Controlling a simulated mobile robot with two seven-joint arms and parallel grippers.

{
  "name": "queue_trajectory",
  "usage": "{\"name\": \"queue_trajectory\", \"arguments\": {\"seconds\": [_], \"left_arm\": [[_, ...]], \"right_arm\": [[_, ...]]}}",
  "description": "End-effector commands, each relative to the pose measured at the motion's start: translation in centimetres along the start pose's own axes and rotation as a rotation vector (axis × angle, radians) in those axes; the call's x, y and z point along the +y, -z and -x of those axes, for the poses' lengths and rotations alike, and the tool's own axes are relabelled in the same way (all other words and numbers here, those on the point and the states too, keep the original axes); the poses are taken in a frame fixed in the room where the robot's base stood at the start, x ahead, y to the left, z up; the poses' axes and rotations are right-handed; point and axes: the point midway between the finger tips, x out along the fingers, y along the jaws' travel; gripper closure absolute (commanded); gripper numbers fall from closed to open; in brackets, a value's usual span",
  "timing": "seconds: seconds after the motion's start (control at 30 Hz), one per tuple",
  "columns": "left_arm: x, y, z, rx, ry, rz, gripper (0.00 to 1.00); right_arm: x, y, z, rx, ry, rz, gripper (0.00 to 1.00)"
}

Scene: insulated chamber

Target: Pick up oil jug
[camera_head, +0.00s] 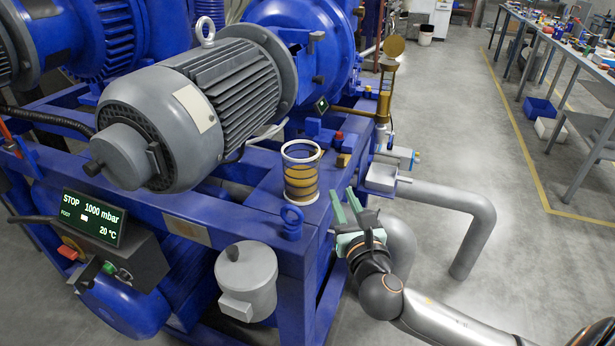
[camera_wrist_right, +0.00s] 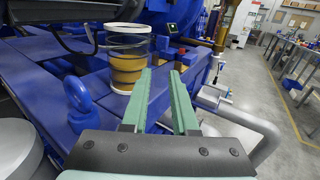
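The oil jug (camera_head: 301,176) is a clear round container with white rims and amber oil in it. It stands upright on the blue frame beside the grey motor. It also shows in the right wrist view (camera_wrist_right: 127,68), ahead and left of the fingers. My right gripper (camera_head: 346,202) has green fingers, spread apart and empty. It is to the right of the jug and a little nearer, not touching it. The fingers show apart in the right wrist view (camera_wrist_right: 166,82) too. My left gripper is not in either view.
The grey motor (camera_head: 190,105) stands left of the jug. A blue ring bolt (camera_head: 292,220) rises from the frame just in front of it. A brass fitting (camera_head: 384,100) stands behind right, and a grey pipe (camera_head: 450,200) bends down at right.

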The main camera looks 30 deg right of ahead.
Motion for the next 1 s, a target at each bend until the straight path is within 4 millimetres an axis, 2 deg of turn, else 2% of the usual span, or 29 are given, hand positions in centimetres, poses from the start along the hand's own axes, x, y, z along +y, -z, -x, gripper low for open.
{"name": "queue_trajectory", "arguments": {"seconds": [0.1, 0.37, 0.63, 0.77, 1.0], "left_arm": [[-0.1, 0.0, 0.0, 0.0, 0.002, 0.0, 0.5], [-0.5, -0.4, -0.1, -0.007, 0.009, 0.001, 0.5], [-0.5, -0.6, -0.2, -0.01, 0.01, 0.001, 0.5], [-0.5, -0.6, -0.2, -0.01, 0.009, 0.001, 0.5], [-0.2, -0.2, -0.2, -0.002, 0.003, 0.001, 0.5]], "right_arm": [[0.0, 0.0, -2.1, -0.001, 0.001, -0.002, 0.73], [0.0, 0.2, -4.1, 0.002, 0.0, -0.004, 0.73], [-0.2, 0.5, -7.9, 0.002, 0.002, -0.005, 0.73], [-0.1, 0.6, -8.7, 0.003, -0.001, -0.005, 0.73], [-0.1, 0.6, -8.8, 0.004, -0.001, -0.005, 0.74]]}}
